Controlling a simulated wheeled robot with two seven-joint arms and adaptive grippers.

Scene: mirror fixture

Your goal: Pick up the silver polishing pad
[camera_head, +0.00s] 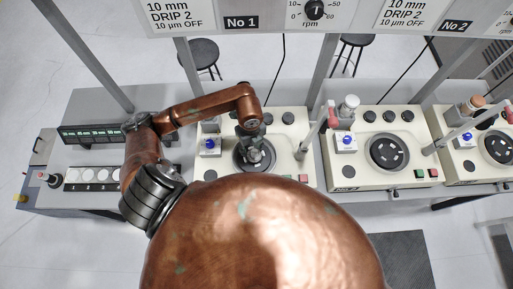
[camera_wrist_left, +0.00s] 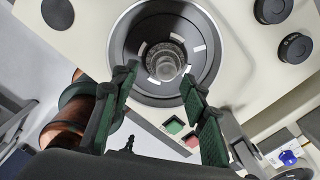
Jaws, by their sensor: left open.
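My left gripper (camera_head: 254,155) is open above the dark round platen of machine No 1. In the left wrist view its two green-padded fingers (camera_wrist_left: 160,76) stand apart with nothing held between them. A small silver round piece with a knobbed top (camera_wrist_left: 166,66) sits at the middle of the platen (camera_wrist_left: 135,87), beyond the fingertips and apart from them. It looks like the silver polishing pad, but I cannot tell for sure. In the head view my gripper and wrist largely cover this spot. My right gripper is not in view.
Machine No 1's cream top (camera_wrist_left: 85,25) carries black knobs (camera_wrist_left: 294,47) and green and red buttons (camera_wrist_left: 174,126). A second machine (camera_head: 345,181) stands to the right. A tray of pale discs (camera_head: 94,177) lies at the left. Slanted posts (camera_head: 321,70) rise behind the bench.

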